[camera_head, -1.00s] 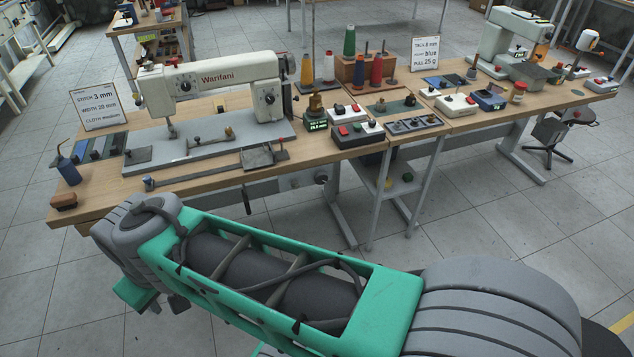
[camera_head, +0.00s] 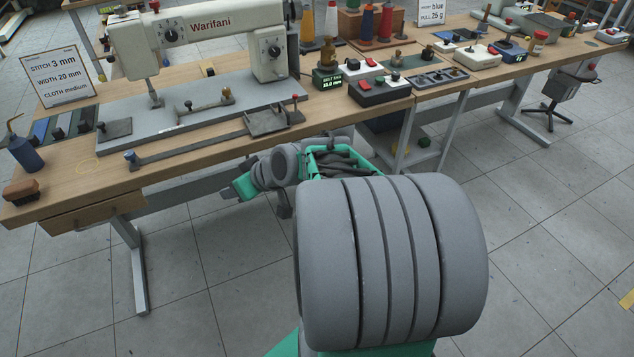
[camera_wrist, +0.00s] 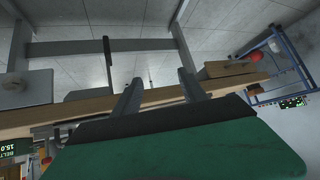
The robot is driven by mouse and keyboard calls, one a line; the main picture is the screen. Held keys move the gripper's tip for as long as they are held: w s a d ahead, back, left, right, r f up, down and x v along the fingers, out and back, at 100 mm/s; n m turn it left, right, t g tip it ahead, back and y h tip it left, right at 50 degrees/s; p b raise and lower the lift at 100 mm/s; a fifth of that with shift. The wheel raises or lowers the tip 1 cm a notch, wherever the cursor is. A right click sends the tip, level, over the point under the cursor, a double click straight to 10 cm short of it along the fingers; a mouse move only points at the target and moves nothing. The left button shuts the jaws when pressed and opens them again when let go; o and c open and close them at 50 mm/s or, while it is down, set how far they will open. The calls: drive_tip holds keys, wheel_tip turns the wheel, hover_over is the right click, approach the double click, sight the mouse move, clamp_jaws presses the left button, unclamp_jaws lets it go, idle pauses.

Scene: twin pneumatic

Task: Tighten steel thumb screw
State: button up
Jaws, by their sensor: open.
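The Warifani sewing machine (camera_head: 205,35) stands at the back of the wooden table, on a grey bed plate (camera_head: 180,115). A steel bar (camera_head: 205,143) runs along the plate's front, with a knob (camera_head: 131,157) at its left end and a grey block (camera_head: 268,121) at its right. A small guide with a brass-coloured knob (camera_head: 227,93) sits on the plate. I cannot tell which small part is the steel thumb screw. My gripper (camera_wrist: 160,88) is open, with nothing visible between its fingers in the wrist view. In the head view my arm reaches low by the table front; my fingertips are not clear.
The wooden table edge (camera_wrist: 90,108) crosses close to the fingers in the wrist view. A drawer (camera_head: 95,215) hangs under the table's left. A brush (camera_head: 22,190) and blue oil bottle (camera_head: 26,155) stand at the left corner. A button box (camera_head: 380,90) sits right.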

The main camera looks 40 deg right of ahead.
drive_tip(key=w+d+f+m+t+h+b, duration=0.15)
drive_tip(key=d+f+t+b, duration=0.35)
drive_tip(key=d+f+b, duration=0.55)
drive_tip(key=s+d+r+m+t+h+b, duration=0.1)
drive_tip(key=s+d+m+t+h, duration=0.15)
drive_tip(key=d, duration=0.45)
drive_tip(key=s+d+r+m+t+h+b, duration=0.1)
drive_tip(key=s+d+m+h, duration=0.15)
drive_tip(key=d, duration=0.45)
drive_tip(key=x, duration=0.7)
drive_tip(key=shift+d+f+n+h+b, duration=0.15)
drive_tip(key=shift+d+n+h+b, duration=0.2)
drive_tip(key=shift+h+b, duration=0.1)
drive_tip(key=shift+g, duration=0.25)
drive_tip(key=shift+c, duration=0.2)
drive_tip(key=shift+a, duration=0.1)
clamp_jaws()
